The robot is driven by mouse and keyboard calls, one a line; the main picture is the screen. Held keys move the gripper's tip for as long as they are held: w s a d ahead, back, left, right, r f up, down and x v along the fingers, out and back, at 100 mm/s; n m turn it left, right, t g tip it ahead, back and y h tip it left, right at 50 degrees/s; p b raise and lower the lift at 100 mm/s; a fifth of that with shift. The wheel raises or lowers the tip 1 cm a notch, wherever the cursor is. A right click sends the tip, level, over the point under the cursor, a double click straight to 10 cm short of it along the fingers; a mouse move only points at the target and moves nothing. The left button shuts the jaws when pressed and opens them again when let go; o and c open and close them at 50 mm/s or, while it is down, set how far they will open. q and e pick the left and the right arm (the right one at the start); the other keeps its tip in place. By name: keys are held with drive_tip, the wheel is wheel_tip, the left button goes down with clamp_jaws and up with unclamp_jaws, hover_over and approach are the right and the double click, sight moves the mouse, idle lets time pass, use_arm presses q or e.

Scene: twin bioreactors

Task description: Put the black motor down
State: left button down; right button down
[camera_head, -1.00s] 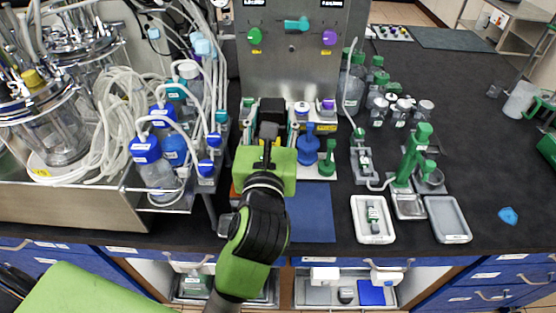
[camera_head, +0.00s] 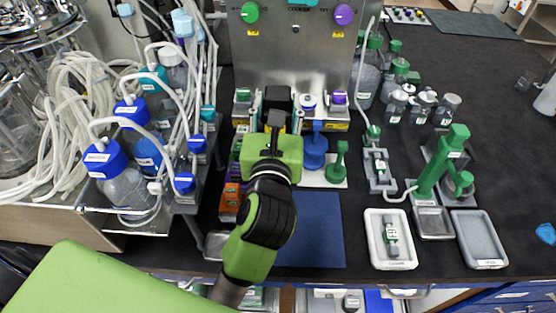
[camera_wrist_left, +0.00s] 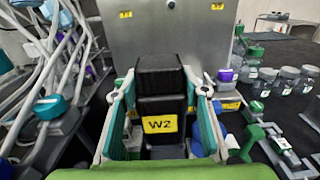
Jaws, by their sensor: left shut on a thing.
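The black motor (camera_wrist_left: 161,85) is a dark block between my left gripper's fingers in the left wrist view. A yellow label reading W2 (camera_wrist_left: 164,124) is on its lower part. Its top shows in the head view (camera_head: 278,97), just beyond the gripper. My left gripper (camera_head: 272,125) is shut on it, with a green-padded finger on each side (camera_wrist_left: 162,100). It is in front of the steel panel, at the rack. The motor's underside is hidden, so I cannot tell whether it touches anything below. My right gripper is not in view.
A steel panel (camera_head: 295,65) with coloured knobs stands behind. A blue mat (camera_head: 315,235) lies clear in front. Blue-capped bottles (camera_head: 120,185) and tubing crowd the left. A blue piece (camera_head: 313,150) and green piece (camera_head: 338,165) stand close right, with a white tray (camera_head: 375,225) farther right.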

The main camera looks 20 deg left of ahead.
use_arm(q)
wheel_tip(320, 180, down, 4)
drive_tip(key=shift+w+r+b, duration=0.1)
drive_tip(key=shift+w+b, duration=0.05)
drive_tip(key=shift+b, duration=0.15)
drive_tip(key=shift+f+b, duration=0.65)
drive_tip(key=shift+f, duration=2.05)
drive_tip(key=shift+f, duration=0.15)
drive_tip(key=c, duration=1.3)
unclamp_jaws()
drive_tip(key=shift+f, duration=0.2)
drive_tip(key=shift+o, duration=0.5)
drive_tip(key=shift+r, duration=0.15)
